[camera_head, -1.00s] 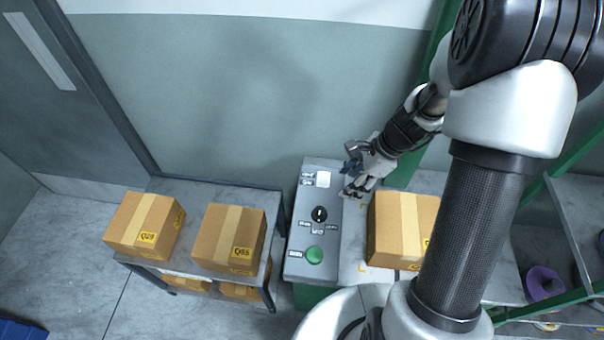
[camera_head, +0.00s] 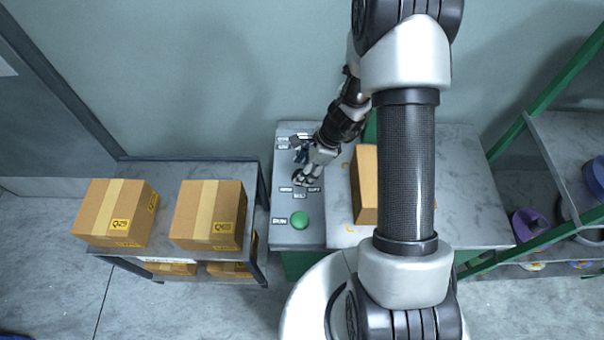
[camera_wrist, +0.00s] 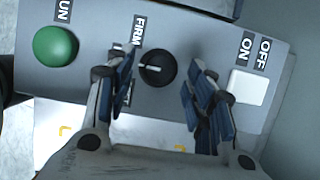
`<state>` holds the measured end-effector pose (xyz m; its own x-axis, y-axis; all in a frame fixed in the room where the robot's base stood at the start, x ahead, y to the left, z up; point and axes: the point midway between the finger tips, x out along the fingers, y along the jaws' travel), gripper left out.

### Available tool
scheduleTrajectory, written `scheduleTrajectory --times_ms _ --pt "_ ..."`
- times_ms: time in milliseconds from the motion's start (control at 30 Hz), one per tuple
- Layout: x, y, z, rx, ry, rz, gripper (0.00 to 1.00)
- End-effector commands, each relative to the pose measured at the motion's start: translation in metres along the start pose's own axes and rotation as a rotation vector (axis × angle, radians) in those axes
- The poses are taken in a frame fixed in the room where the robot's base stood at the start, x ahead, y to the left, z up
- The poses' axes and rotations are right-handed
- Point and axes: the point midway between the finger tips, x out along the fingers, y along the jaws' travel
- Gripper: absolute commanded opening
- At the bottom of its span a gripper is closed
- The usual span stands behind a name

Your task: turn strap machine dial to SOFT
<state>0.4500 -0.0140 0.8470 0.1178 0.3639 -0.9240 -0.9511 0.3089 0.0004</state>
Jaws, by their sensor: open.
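The strap machine's grey control panel (camera_head: 284,171) stands left of centre in the head view. Its black dial (camera_wrist: 157,68) shows in the wrist view, with a white pointer mark on its left part. A FIRM label (camera_wrist: 139,33) is beside the dial; the other dial labels are partly hidden by a finger in the wrist view. In the head view a SOFT label (camera_head: 314,190) is legible. My gripper (camera_wrist: 160,95) is open, its blue-padded fingers on either side of the dial and apart from it in the picture. In the head view my gripper (camera_head: 301,168) covers the dial.
A green button (camera_head: 299,219) and a white OFF/ON switch (camera_wrist: 248,87) are on the same panel. A cardboard box (camera_head: 365,190) sits close right of the panel. Two more boxes, one left (camera_head: 115,212) and one nearer (camera_head: 209,214), stand on a side table.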

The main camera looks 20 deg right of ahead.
Motion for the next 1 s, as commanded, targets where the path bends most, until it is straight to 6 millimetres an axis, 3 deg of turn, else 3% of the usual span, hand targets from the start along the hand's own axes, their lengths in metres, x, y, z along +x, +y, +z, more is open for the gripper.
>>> scheduleTrajectory --times_ms 133,467,1000 --pt "0.0138 0.0000 -0.0003 0.001 0.000 0.000 0.49" --pt "0.0160 -0.0001 0.0003 0.000 0.000 0.000 0.49" --pt "0.0158 -0.0001 0.0001 0.000 0.000 0.000 0.14"
